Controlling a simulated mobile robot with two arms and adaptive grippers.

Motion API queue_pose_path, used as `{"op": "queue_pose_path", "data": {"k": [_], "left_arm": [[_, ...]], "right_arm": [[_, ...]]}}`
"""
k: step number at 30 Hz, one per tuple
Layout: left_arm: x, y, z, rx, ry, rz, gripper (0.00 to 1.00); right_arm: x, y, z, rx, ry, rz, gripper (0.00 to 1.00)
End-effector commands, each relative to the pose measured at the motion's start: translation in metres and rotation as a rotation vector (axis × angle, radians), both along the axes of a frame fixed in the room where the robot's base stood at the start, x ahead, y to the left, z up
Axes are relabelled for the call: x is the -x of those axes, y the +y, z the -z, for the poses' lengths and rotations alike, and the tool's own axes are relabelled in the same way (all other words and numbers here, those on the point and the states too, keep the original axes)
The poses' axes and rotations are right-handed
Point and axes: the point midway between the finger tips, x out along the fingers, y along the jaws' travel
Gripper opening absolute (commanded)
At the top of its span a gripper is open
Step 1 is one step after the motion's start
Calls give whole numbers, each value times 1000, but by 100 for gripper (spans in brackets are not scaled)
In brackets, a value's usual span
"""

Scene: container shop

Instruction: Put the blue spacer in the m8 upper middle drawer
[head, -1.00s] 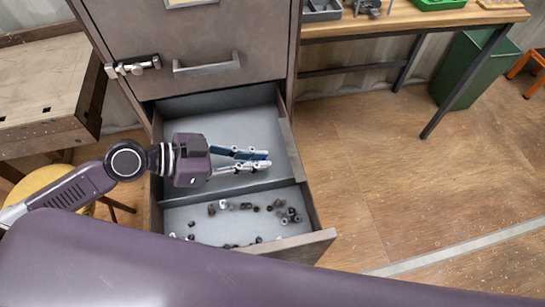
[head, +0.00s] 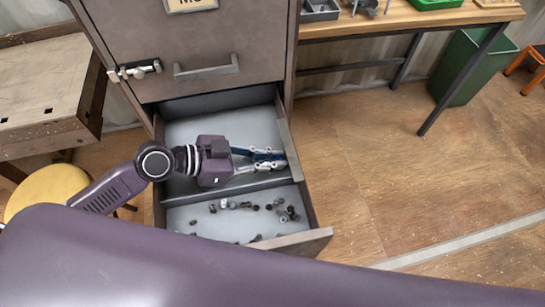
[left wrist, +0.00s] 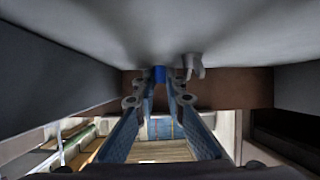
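A drawer (head: 313,240) of the brown cabinet stands open, with a grey inside split by a divider. My left gripper (head: 283,159) is over its rear compartment, fingers pointing right. In the left wrist view a small blue piece, seemingly the blue spacer (left wrist: 159,73), sits between the fingertips, which close in on it from both sides. In the head view I cannot make the spacer out from the blue fingers. The front compartment holds several small dark and grey parts (head: 283,213). My right gripper is not in view.
A closed drawer front (head: 150,40) with a handle (head: 206,68) and a partly cut-off label (head: 190,4) is above. A small light grey piece (left wrist: 193,66) shows beside the fingertips. A workbench (head: 400,20), green bin (head: 472,68) and yellow stool (head: 45,188) stand around.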

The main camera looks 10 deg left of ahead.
Motion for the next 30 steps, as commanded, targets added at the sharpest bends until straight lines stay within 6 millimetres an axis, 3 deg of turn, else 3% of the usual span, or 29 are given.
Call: {"op": "queue_pose_path", "data": {"k": [4,16,30], "left_arm": [[0,0,0,0,0,0,27],[1,2,-5,-1,0,0,27],[26,52,-28,-3,3,-1,27]], "right_arm": [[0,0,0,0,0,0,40],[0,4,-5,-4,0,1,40],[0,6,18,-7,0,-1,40]]}}
